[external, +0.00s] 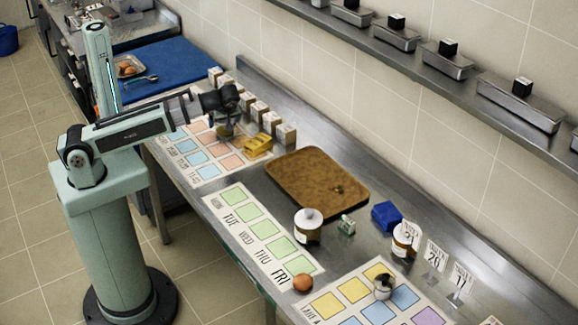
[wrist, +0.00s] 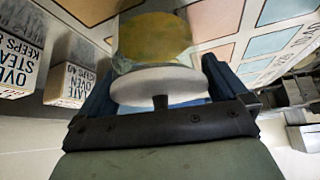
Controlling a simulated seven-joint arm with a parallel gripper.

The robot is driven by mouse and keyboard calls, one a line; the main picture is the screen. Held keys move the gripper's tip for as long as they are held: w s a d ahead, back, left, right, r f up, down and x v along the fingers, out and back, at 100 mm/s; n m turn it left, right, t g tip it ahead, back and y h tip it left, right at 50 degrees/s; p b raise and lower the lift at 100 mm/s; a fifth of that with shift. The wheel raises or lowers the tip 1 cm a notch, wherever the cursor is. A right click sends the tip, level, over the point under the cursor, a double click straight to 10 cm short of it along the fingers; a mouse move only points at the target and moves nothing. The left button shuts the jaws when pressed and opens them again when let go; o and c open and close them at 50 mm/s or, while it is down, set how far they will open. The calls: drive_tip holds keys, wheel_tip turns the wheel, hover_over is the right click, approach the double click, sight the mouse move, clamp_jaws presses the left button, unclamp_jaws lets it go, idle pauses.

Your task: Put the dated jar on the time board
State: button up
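My gripper (external: 226,120) is above the far-left board (external: 205,172), which has pink and blue squares and small printed labels that look like times. In the wrist view, my blue fingers (wrist: 158,90) are on both sides of a glass jar (wrist: 155,38) with yellow contents and a white lid with a dark knob. They appear shut on it, against the lid's sides. In the external view the jar is small and partly hidden by my gripper. I cannot tell whether its base touches the board. No date is readable on it.
Small labelled boxes (external: 286,134) line the back edge, beside a yellow object (external: 258,145). A brown board (external: 315,170), a white-lidded jar (external: 308,232), another jar (external: 405,240), date cards (external: 434,256) and a weekday board (external: 250,222) lie to the right. A blue mat (external: 175,62) lies beyond.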

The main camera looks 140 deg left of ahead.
drive_tip(key=shift+r, duration=0.1)
drive_tip(key=v, duration=1.2)
